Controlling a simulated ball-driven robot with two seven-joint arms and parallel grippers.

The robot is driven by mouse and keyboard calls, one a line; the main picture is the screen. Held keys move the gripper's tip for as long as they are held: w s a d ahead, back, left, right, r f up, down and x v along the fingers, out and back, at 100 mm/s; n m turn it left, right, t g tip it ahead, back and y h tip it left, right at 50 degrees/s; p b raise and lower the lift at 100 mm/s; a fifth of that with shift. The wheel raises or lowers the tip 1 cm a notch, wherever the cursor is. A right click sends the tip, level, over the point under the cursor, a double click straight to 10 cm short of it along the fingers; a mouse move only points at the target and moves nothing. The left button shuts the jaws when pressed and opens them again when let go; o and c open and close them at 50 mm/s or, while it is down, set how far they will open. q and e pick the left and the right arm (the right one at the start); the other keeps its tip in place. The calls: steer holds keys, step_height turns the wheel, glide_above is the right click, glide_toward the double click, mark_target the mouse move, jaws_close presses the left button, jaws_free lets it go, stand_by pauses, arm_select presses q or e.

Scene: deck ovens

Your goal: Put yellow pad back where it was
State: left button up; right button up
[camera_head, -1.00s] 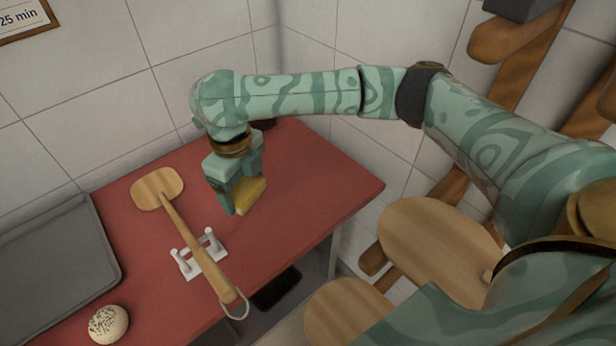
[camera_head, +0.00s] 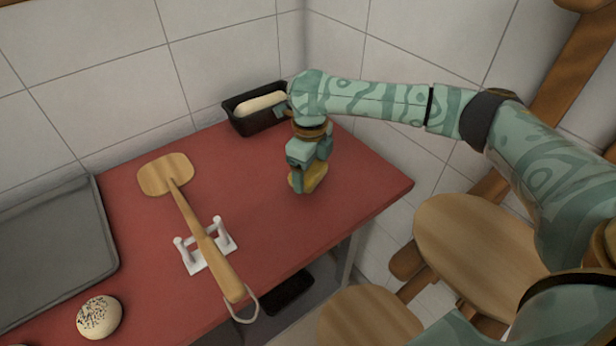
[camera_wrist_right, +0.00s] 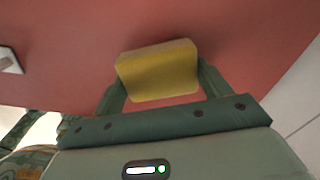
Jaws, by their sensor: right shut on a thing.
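The yellow pad (camera_head: 316,178) is between the fingers of my right gripper (camera_head: 307,182), which is shut on it. The pad also shows in the right wrist view (camera_wrist_right: 158,72), a yellow block held between both fingers with the red table behind it. My right gripper points down over the right part of the red table (camera_head: 365,178). I cannot tell whether the pad touches the tabletop. My left gripper is not in view.
A wooden peel (camera_head: 187,205) lies across a white stand (camera_head: 192,258) left of my gripper. A black loaf tin (camera_head: 252,124) with pale dough stands at the back. A grey tray (camera_head: 50,245) and a seeded bun (camera_head: 99,317) are at left. The table is clear around the pad.

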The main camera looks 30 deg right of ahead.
mark_target(309, 170)
steer(key=shift+f, duration=0.95)
steer(key=shift+a+r, duration=0.1)
steer(key=o, duration=1)
steer(key=shift+c, duration=0.2)
step_height(309, 170, up, 12)
steer(key=p, duration=0.4)
steer(key=shift+p, duration=0.3)
